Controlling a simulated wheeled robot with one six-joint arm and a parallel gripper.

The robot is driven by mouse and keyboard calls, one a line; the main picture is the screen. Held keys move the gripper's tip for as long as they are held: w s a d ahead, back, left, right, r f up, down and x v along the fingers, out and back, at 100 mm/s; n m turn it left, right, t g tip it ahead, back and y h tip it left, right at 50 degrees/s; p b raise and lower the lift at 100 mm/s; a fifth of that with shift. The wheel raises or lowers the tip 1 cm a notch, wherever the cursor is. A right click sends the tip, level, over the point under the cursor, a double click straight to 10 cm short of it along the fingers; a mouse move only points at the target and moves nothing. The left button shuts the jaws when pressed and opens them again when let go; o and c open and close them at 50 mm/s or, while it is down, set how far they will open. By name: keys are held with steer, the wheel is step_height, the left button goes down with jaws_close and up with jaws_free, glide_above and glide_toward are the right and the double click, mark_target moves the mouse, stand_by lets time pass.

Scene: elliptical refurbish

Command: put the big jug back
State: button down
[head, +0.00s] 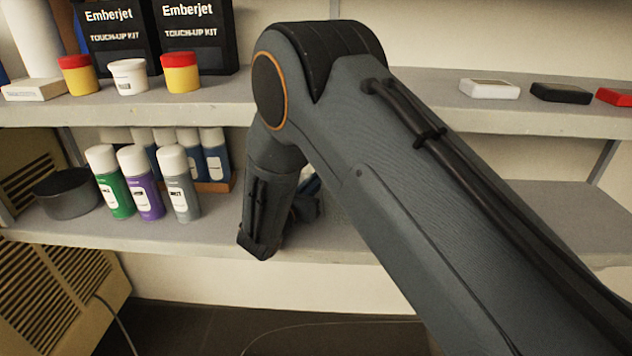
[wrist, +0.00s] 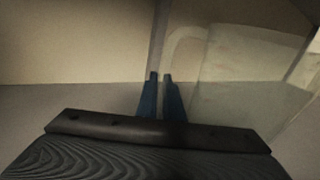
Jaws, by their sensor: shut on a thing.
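A big translucent jug (wrist: 240,75) fills the right side of the wrist view, pale and see-through, with its handle curving out to the left. My gripper (wrist: 160,76) has its narrow blue fingers close together at the lower end of this handle, shut on it. In the head view my arm hides most of the gripper and nearly all of the jug, above the lower shelf. The jug's base is not clearly seen, so I cannot tell whether it touches the shelf.
On the lower shelf (head: 335,245), several spray cans (head: 142,183) and a dark pot (head: 68,194) stand left of my arm. The upper shelf (head: 430,90) holds paint pots, kits and small boxes. The lower shelf looks bare right of my arm.

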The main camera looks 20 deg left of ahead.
steer(key=c, duration=1.9)
jaws_free()
steer(key=shift+r, duration=0.2)
steer(key=s, duration=0.4)
steer(key=s+a, duration=0.1)
steer(key=s, duration=0.3)
steer(key=s+a+b, duration=0.1)
steer(key=s, duration=0.2)
steer(key=shift+s+a, duration=0.2)
steer(key=shift+s, duration=0.2)
steer(key=shift+f, duration=0.1)
